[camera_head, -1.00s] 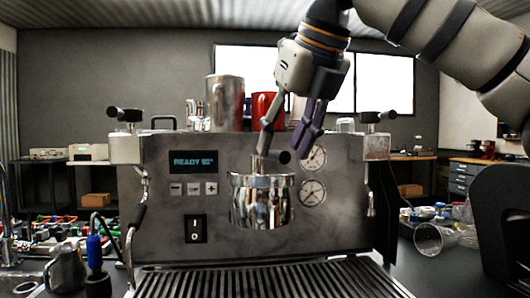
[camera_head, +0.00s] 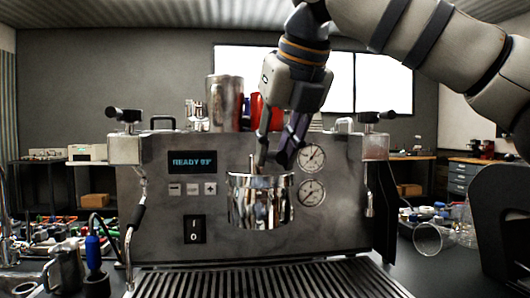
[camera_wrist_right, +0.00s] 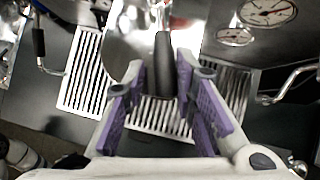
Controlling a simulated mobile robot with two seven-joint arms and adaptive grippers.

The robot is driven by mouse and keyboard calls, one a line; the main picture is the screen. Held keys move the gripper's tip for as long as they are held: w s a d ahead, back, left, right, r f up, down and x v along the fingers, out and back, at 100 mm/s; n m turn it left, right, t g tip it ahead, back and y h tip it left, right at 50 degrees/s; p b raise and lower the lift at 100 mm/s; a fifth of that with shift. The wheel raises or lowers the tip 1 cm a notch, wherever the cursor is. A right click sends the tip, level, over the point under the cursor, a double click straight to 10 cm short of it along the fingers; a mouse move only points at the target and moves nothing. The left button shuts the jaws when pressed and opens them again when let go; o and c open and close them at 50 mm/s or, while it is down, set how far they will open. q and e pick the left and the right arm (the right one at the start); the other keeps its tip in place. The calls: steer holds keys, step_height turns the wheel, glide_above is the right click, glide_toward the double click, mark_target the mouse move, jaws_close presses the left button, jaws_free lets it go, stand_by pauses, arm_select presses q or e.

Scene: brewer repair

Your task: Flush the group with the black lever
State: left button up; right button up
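The espresso machine (camera_head: 155,215) faces me with a chrome group (camera_head: 260,200) at its front. In the right wrist view the black lever (camera_wrist_right: 163,65) lies between the purple-padded fingers of my right gripper (camera_wrist_right: 160,70), with visible gaps on both sides. In the head view my right gripper (camera_head: 272,160) points down just above the group, and its fingers largely hide the lever. The gripper is open around the lever, and no contact shows. My left gripper is not in view.
A slotted drip tray (camera_head: 270,282) lies below the group. A metal cup (camera_head: 225,102) and a red cup (camera_head: 256,112) stand on the machine top, close to my right gripper. Gauges (camera_head: 312,158) sit right of the group. A steel pitcher (camera_head: 65,270) stands at left, a clear glass (camera_head: 430,239) lies at right.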

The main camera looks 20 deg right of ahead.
steer(key=a+m, duration=0.1)
steer(key=a+m+h, duration=0.2)
steer(key=shift+w+m, duration=0.25)
steer(key=shift+m, duration=0.05)
steer(key=a+m, duration=0.1)
steer(key=w+m+g+h, duration=0.1)
steer(key=a+m+h, duration=0.1)
steer(key=m, duration=0.1)
steer(key=shift+w+a+g, duration=0.25)
steer(key=shift+a+g, duration=0.05)
stand_by(2.1)
steer(key=d+n, duration=0.1)
steer(key=s+d+n+t+y, duration=0.1)
steer(key=d+n+y, duration=0.1)
steer(key=n, duration=0.1)
steer(key=shift+s, duration=0.4)
steer(key=d+n+y, duration=0.1)
steer(key=d+n, duration=0.1)
steer(key=d+n+y, duration=0.1)
steer(key=n+y, duration=0.1)
steer(key=n, duration=0.1)
steer(key=shift+s+d+t, duration=0.2)
steer(key=shift+d+t, duration=0.15)
steer(key=shift+t, duration=0.05)
steer(key=o, duration=0.4)
steer(key=shift+a, duration=0.1)
steer(key=shift+r, duration=0.1)
